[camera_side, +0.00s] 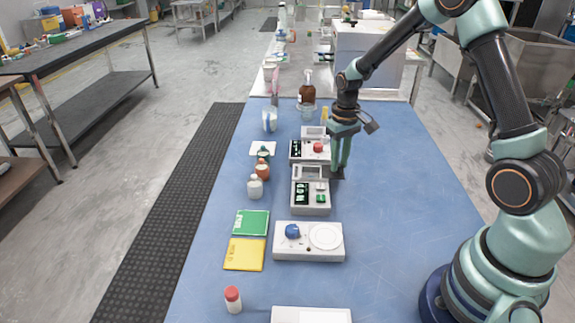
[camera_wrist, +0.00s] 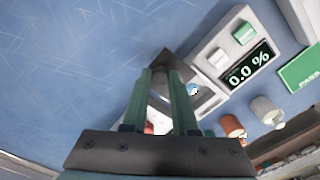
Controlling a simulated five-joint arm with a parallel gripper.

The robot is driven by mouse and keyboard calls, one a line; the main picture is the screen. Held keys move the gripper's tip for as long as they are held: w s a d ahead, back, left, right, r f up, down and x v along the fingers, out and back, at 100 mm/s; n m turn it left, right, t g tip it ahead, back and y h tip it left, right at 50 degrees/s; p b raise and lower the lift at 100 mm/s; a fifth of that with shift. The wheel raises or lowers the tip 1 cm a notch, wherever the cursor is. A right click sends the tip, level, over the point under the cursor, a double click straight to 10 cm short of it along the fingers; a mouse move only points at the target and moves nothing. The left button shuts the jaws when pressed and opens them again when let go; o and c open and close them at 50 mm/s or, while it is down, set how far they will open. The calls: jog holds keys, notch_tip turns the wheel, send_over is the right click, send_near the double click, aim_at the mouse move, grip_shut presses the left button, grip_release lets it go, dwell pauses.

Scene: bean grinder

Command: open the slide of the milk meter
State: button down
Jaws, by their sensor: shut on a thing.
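My gripper (camera_side: 340,172) points down at the meter's far right corner. In the wrist view my gripper (camera_wrist: 163,75) is shut on a small grey part of the slide, mostly hidden between the fingers.
A device with a red button (camera_side: 317,148) stands close behind the meter. A white device with a blue knob (camera_side: 292,231) stands in front. Small bottles (camera_side: 255,187) and green and yellow cards (camera_side: 251,222) lie to the left. The table to the right is clear.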

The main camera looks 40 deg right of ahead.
jog(key=shift+w, duration=0.1)
jog(key=c, duration=0.7)
grip_release()
notch_tip(320, 180, up, 12)
jog(key=shift+r, duration=0.1)
jog(key=s+a+r+t, duration=0.2)
jog(key=s+a, duration=0.1)
jog(key=s, duration=0.1)
jog(key=s+a+r+n+t, duration=0.1)
jog(key=s+a+r, duration=0.2)
jog(key=s+a, duration=0.1)
jog(key=s+a+r+n+t, duration=0.1)
jog(key=s+a+r+t, duration=0.1)
jog(key=s+a+r, duration=0.1)
jog(key=shift+s+a+t, duration=0.15)
jog(key=shift+s+a, duration=0.2)
jog(key=shift+s, duration=0.2)
jog(key=shift+s+a+t, duration=0.15)
jog(key=shift+s+a, duration=0.2)
jog(key=shift+s, duration=0.2)
